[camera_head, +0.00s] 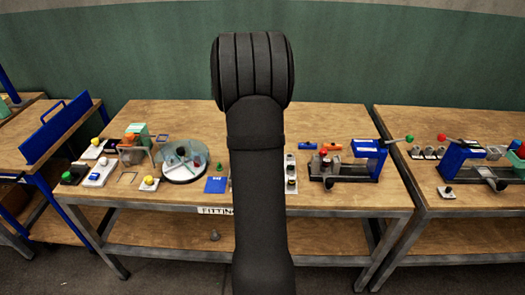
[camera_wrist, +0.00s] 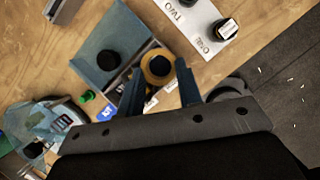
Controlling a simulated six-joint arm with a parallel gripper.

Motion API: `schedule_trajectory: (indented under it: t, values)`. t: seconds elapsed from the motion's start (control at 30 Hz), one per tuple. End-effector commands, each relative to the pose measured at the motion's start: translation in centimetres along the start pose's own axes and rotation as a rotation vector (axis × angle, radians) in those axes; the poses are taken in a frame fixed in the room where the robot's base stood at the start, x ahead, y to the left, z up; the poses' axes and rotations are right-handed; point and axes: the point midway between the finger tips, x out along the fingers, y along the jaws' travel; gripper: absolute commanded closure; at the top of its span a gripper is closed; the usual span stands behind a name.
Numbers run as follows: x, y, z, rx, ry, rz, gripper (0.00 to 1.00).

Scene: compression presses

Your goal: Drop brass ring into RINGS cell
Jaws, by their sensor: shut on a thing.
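The brass ring (camera_wrist: 145,67) shows in the wrist view, a gold band with a dark middle. My gripper (camera_wrist: 160,72) is shut on it, with one dark finger at each side of the ring. I cannot tell the ring's height above what lies under it. In the head view my own arm hides the gripper and ring.
A white labelled strip (camera_wrist: 190,22) with dark round pieces is at the upper right of the wrist view. A small green piece (camera_wrist: 87,96) is at the left. In the head view, a round turntable (camera_head: 182,174) stands left of my arm and a blue press (camera_head: 370,155) right.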

Motion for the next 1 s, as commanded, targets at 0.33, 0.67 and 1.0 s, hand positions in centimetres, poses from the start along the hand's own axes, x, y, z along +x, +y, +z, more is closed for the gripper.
schedule_trajectory:
  t: [0.33,0.67,1.0]
  values:
    - [0.96,0.01,-0.41,0.001,0.000,0.001,0.90]
    - [0.93,0.02,-0.39,0.001,0.000,0.001,0.42]
    - [-0.03,0.06,-0.33,0.001,-0.002,0.003,0.42]
